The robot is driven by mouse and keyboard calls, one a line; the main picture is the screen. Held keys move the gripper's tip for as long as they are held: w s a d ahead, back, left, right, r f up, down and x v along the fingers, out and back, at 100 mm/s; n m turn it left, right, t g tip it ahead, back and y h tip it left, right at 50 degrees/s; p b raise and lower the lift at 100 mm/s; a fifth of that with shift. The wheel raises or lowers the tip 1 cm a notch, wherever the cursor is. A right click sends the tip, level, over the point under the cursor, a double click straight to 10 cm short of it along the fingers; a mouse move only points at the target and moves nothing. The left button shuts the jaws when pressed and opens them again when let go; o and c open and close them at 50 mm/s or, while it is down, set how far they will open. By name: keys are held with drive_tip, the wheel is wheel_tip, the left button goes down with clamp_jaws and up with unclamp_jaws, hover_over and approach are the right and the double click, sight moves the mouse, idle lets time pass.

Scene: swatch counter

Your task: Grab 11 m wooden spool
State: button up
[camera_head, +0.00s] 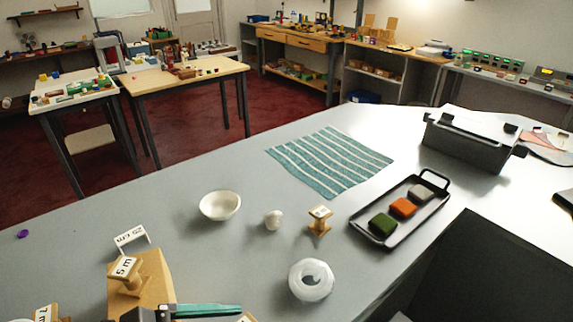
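A small wooden spool (319,221) stands upright on the grey counter, right of the middle. The label on its top is too small to read surely. Another wooden spool (130,278), labelled 5 m, is on a wooden block (152,292) at lower left. Part of a wooden piece with a 7 m label (45,313) shows at the bottom left edge. No label clearly reads 11 m. My gripper is not clearly seen in this view.
A white bowl (220,204), a small white object (273,219) and a round white dish (311,279) are near the upright spool. A black tray (376,236) with coloured blocks is to its right. A striped teal cloth (330,162) lies behind. A teal item (208,311) is at the bottom.

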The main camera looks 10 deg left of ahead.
drive_tip(key=s+a+f+n+t+y, duration=0.1)
drive_tip(key=s+a+f+n+t, duration=0.1)
drive_tip(key=s+a+n+t, duration=0.45)
drive_tip(key=shift+n+g, duration=0.45)
drive_tip(key=shift+g, duration=0.5)
drive_tip(key=x, duration=0.5)
drive_tip(key=a+x, duration=0.1)
drive_tip(key=x, duration=0.4)
drive_tip(key=w+x, duration=0.1)
drive_tip(key=x, duration=0.3)
drive_tip(key=shift+w+d+f, duration=0.1)
drive_tip(key=shift+w+f, duration=0.1)
drive_tip(key=shift+w, duration=0.1)
clamp_jaws()
drive_tip(key=shift+r, duration=0.1)
